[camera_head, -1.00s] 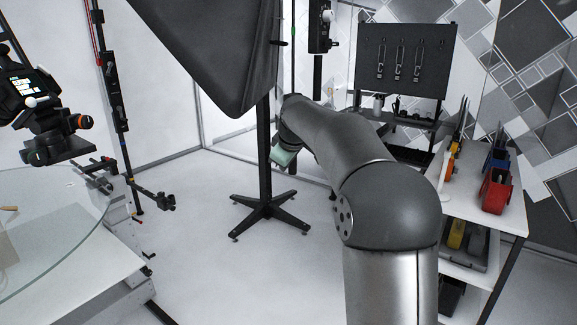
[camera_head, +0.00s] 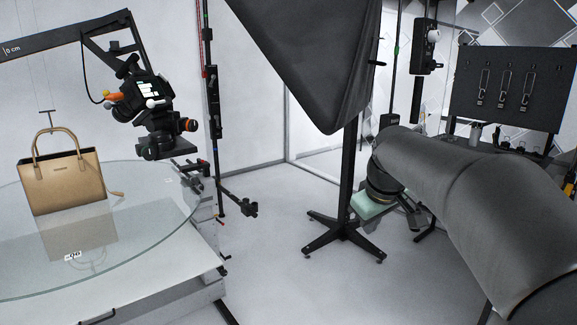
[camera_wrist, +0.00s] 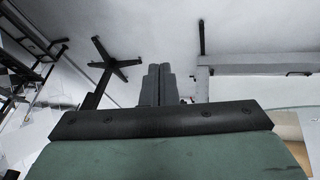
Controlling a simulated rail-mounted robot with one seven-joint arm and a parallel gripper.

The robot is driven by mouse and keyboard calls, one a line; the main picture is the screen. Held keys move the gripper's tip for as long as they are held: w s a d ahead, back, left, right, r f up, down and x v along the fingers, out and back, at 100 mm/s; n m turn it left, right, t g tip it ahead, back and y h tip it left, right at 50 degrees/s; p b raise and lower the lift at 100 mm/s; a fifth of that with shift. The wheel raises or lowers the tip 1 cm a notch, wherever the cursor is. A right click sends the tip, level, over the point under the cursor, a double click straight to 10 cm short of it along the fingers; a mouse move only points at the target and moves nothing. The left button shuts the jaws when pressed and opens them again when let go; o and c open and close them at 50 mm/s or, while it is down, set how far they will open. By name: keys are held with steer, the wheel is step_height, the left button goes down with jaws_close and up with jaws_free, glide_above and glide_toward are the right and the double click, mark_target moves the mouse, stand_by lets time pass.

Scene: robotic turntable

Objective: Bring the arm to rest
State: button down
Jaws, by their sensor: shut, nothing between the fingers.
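My arm reaches in from the right of the head view, and its green-sided wrist end (camera_head: 370,205) hangs low beside the stand of the black softbox. The fingers are hard to make out there. In the wrist view my gripper (camera_wrist: 157,72) shows two dark fingers pressed together with nothing between them, pointing away over the pale floor. No object is held.
A tan handbag (camera_head: 62,178) stands on the glass turntable (camera_head: 150,225) at the left, below a camera (camera_head: 155,110) on a boom. The softbox (camera_head: 310,55) and its stand foot (camera_head: 345,236) are close to my arm. A tool board (camera_head: 510,88) stands behind it. Open floor lies between turntable and stand.

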steer(key=s+a+f+m+g, duration=0.2)
steer(key=s+f, duration=0.7)
steer(key=s, duration=0.4)
steer(key=s+a+f+m+g, duration=0.2)
steer(key=s+f+m, duration=0.1)
steer(key=s+f, duration=0.7)
steer(key=s, duration=0.4)
steer(key=shift+a+f, duration=0.15)
steer(key=shift+f, duration=0.05)
stand_by(0.4)
